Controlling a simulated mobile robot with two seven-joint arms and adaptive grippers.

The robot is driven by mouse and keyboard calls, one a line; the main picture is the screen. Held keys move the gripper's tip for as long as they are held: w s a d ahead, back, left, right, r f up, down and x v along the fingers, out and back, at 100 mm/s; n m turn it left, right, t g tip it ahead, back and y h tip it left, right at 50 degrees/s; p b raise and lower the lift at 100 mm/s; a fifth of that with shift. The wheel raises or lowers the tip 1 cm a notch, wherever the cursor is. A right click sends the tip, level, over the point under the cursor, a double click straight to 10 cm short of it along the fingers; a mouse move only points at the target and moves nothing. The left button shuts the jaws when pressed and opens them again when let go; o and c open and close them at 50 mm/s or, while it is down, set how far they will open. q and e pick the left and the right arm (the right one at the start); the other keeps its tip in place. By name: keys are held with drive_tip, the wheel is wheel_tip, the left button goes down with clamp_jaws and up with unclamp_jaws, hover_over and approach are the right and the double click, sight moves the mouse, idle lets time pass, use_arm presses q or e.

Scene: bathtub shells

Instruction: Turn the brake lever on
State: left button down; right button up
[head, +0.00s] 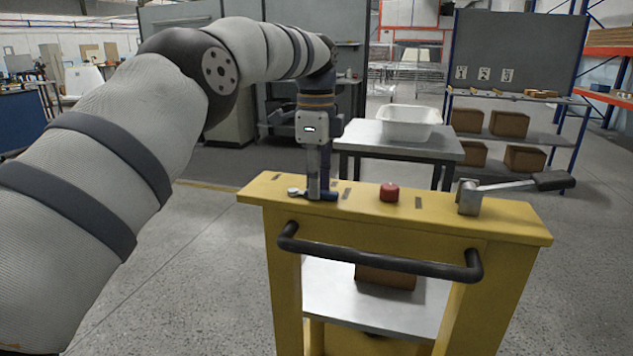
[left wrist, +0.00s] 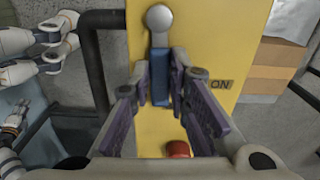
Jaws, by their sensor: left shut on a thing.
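The brake lever (head: 294,191) is a short dark blue bar with a round metal knob, lying at the left end of the yellow cart top. In the left wrist view the lever (left wrist: 160,62) lies between my finger pads, with its knob past the fingertips. An "ON" label (left wrist: 220,84) is on the cart top to the right of the lever in that view. My left gripper (head: 319,190) comes down from above and is shut on the lever; it also shows in the left wrist view (left wrist: 161,92). The gripper partly hides the lever in the head view.
A red button (head: 389,192) stands right of my gripper. A larger lever with a black grip (head: 520,185) is at the cart's right end. A black handlebar (head: 380,263) runs along the cart's front. A table with a white tub (head: 410,122) stands behind the cart (head: 510,225).

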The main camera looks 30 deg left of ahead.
use_arm(q)
drive_tip(key=shift+s+m, duration=0.1)
drive_tip(key=shift+m, duration=0.3)
drive_tip(key=c, duration=1.5)
unclamp_jaws()
